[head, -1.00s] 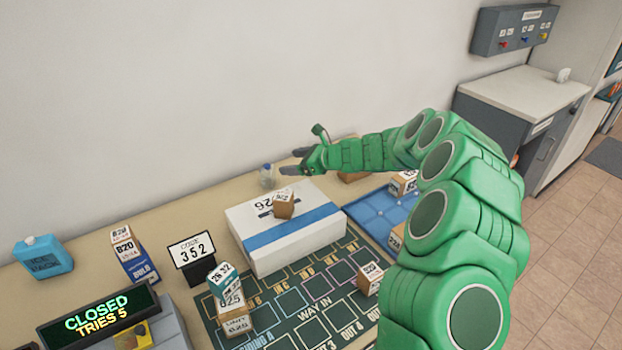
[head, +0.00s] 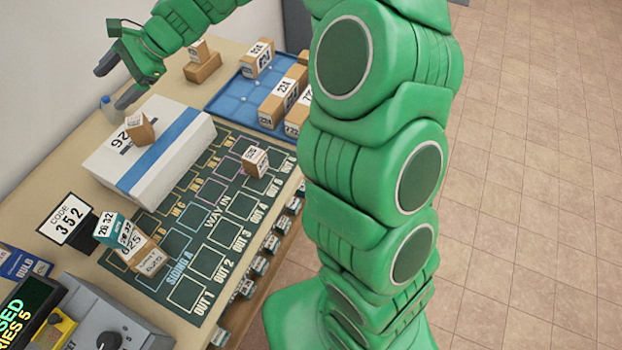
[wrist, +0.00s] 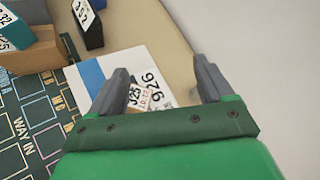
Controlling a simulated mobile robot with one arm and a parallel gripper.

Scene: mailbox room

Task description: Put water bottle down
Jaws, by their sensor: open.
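The bottle does not show in the wrist view. I cannot tell whether a finger touches the bottle.
The white box (head: 190,140) with a blue stripe carries a small carton (head: 139,130). A blue tray (head: 228,98) holds several cartons. A dark track board (head: 205,235) carries more small cartons. A code sign (head: 66,219) stands at the left. Floor is clear at the right.

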